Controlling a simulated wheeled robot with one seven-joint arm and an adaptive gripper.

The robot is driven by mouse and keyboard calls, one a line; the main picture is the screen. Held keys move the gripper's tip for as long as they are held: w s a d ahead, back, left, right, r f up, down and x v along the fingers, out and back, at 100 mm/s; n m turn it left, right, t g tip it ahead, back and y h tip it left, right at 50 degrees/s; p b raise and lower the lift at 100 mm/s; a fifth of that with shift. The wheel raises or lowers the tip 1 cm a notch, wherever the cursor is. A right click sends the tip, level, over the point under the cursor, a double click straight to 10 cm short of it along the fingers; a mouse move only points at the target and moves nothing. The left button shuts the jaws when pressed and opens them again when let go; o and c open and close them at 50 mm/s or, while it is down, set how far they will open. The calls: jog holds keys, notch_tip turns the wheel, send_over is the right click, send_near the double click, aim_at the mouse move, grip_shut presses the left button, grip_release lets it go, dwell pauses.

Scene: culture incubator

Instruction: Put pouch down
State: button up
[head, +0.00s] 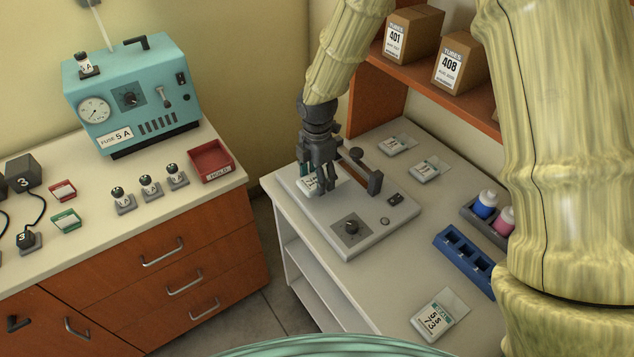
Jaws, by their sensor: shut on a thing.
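My gripper (320,186) points down over the left part of a flat grey device (368,212) on the right-hand counter. It is shut on a small white pouch (307,184) with a printed label, partly hidden by the fingers. The pouch is at the device's top; I cannot tell whether it touches the surface.
A blue rack (466,260) and a grey rack with bottles (486,206) stand to the right. The counter (385,275) between device and blue rack is clear.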

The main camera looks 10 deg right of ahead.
jog(key=shift+f+p, duration=0.75)
jog(key=shift+f, duration=1)
jog(key=shift+f, duration=0.1)
jog(key=o, duration=1)
jog(key=shift+r+b, duration=1.65)
jog(key=shift+r, duration=4.5)
